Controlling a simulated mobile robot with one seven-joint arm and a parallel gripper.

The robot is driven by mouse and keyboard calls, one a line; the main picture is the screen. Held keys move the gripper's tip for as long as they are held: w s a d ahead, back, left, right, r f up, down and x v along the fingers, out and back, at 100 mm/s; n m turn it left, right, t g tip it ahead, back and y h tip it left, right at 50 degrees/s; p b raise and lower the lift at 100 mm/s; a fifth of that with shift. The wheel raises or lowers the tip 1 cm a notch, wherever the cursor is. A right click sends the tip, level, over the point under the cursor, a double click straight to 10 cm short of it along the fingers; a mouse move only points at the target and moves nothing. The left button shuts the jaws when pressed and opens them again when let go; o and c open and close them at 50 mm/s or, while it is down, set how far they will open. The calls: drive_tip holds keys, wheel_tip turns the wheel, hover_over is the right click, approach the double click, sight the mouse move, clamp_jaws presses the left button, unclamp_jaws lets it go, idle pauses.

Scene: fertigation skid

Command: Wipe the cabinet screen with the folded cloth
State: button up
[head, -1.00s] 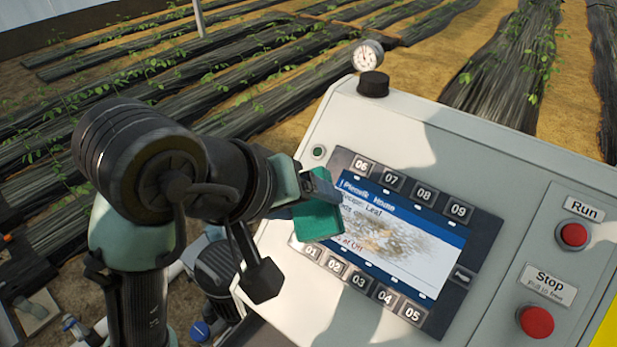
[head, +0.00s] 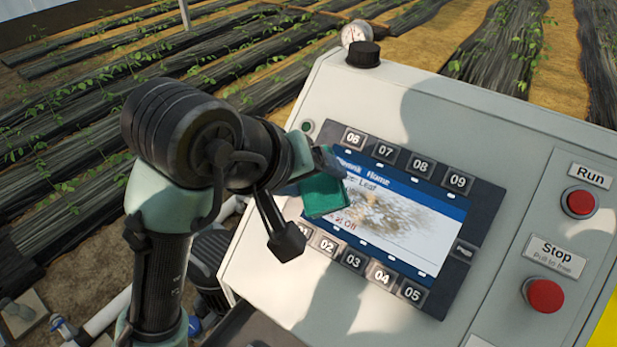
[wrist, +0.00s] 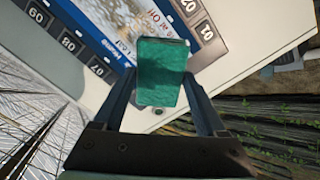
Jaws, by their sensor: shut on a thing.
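The green folded cloth (head: 322,197) is gripped in my gripper (head: 326,162), whose fingers are shut on it. In the head view it overlaps the left end of the cabinet screen (head: 425,235) and hides part of the text there. A brownish, speckled smear (head: 388,215) lies across the middle of the screen, to the right of the cloth. In the wrist view the cloth (wrist: 162,72) sits between both fingers, in front of the screen's edge. I cannot tell whether the cloth touches the glass.
Numbered keys (head: 382,276) line the screen above and below. A red Run button (head: 580,203) and a red Stop button (head: 543,295) are at the right. A black knob (head: 363,54) and a gauge (head: 355,32) stand at the cabinet's top edge.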

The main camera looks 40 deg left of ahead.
drive_tip(key=shift+b+x, duration=0.4)
drive_tip(key=shift+x, duration=0.65)
idle(0.6)
drive_tip(key=shift+d, duration=0.1)
